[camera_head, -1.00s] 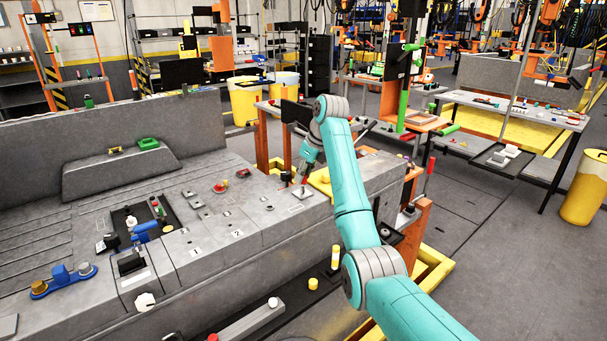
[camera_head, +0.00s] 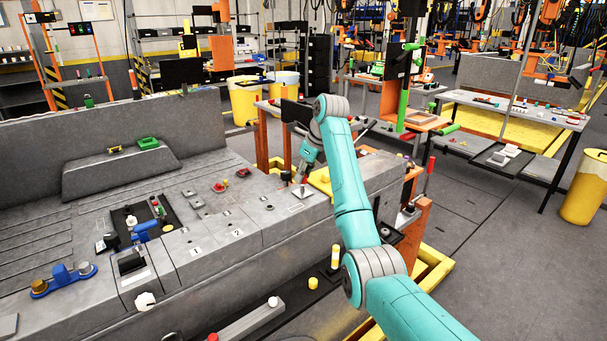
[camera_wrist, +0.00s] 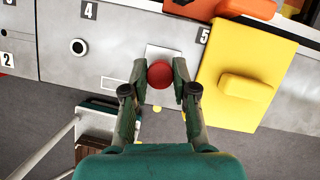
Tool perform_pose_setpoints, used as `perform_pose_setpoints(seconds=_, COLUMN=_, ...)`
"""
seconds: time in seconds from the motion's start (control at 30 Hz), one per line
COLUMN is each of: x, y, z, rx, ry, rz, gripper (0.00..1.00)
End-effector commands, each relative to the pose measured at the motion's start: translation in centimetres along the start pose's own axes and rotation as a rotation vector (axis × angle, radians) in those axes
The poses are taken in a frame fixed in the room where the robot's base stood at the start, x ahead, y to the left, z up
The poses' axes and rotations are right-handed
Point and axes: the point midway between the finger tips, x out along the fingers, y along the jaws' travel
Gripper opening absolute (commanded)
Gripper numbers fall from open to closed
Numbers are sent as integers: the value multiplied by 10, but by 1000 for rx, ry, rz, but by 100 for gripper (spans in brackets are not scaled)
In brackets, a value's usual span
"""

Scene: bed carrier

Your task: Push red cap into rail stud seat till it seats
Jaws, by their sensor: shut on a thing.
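The red cap (camera_wrist: 160,74) is a round red piece between the two fingertips of my gripper (camera_wrist: 160,88) in the wrist view. My gripper is shut on it. The cap is over a light square plate (camera_wrist: 158,50) on the grey rail between the labels 4 and 5. The stud seat under the cap is hidden, and I cannot tell how deep the cap sits. In the head view my gripper (camera_head: 304,184) points down at the right end of the grey bed (camera_head: 250,222), close to its top surface.
A yellow block (camera_wrist: 241,70) stands just right of my gripper in the wrist view, with an orange piece (camera_wrist: 245,8) above it. A small dark round hole (camera_wrist: 78,46) lies left on the rail. The floor is below the rail edge.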

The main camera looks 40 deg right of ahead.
Motion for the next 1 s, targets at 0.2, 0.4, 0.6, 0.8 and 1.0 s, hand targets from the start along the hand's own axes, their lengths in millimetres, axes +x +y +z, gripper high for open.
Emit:
perform_pose_setpoints(seconds=0.2, x=3, y=0, z=-1, rx=0, ry=0, rz=0, gripper=16)
perform_pose_setpoints(seconds=0.4, x=8, y=0, z=-3, rx=0, ry=0, rz=0, gripper=16)
perform_pose_setpoints(seconds=0.6, x=12, y=0, z=-5, rx=0, ry=0, rz=0, gripper=16)
perform_pose_setpoints(seconds=0.8, x=15, y=0, z=-6, rx=0, ry=1, rz=0, gripper=16)
perform_pose_setpoints(seconds=1.0, x=19, y=0, z=-8, rx=0, ry=0, rz=0, gripper=16)
